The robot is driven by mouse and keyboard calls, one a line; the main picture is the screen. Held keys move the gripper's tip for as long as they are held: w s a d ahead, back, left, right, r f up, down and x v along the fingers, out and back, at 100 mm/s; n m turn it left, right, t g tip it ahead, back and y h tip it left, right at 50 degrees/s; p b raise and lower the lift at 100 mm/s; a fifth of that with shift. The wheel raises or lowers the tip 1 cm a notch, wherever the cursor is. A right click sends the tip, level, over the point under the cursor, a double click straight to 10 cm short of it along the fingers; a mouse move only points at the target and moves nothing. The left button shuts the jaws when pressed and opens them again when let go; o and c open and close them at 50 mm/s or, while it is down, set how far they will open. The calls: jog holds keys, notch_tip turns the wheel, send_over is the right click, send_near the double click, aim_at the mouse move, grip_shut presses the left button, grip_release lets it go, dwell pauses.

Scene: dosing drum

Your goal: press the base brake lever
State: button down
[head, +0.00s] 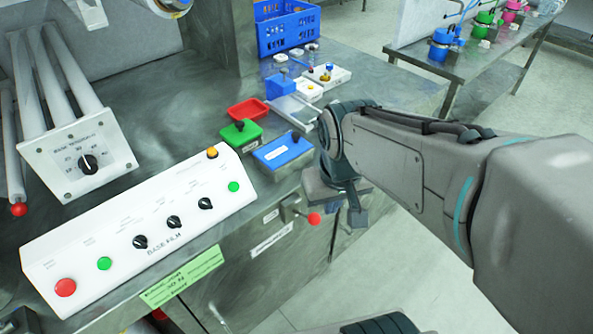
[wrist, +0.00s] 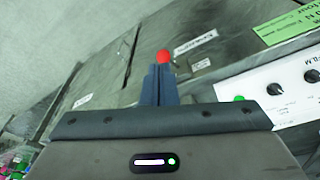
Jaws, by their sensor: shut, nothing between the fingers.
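A lever with a red ball knob (head: 314,218) sticks out of the bench's front face, beside small white labels too small to read. It is likely the base brake lever. My gripper (head: 356,214) is just right of the knob in the head view, partly hidden by its own wrist. In the wrist view the dark fingers (wrist: 160,72) are together and empty, and the red knob (wrist: 163,57) shows right at their tips. I cannot tell whether they touch it.
A white control panel (head: 75,247) with black knobs and coloured buttons lies along the bench edge, left of the lever. Green (head: 241,133), red (head: 248,110) and blue (head: 283,150) trays stand on the bench behind. The floor to the right is open.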

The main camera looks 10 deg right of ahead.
jog(key=w+a+f+n+g+p, duration=0.1)
jog(key=w+a+n+p, duration=0.1)
jog(key=w, duration=0.5)
jog(key=w+a+f+n+g+h+p, duration=0.1)
jog(key=w+a+n+g+p, duration=0.1)
jog(key=w+a, duration=0.3)
jog(key=shift+w+f+n+h+p, duration=0.3)
jog(key=shift+w+n+p, duration=0.45)
jog(key=shift+w, duration=0.4)
jog(key=p, duration=0.2)
send_over(305, 215)
notch_tip(305, 215, down, 12)
jog(key=shift+s+a+r, duration=0.15)
jog(key=shift+s+a, duration=0.15)
jog(key=shift+s, duration=0.05)
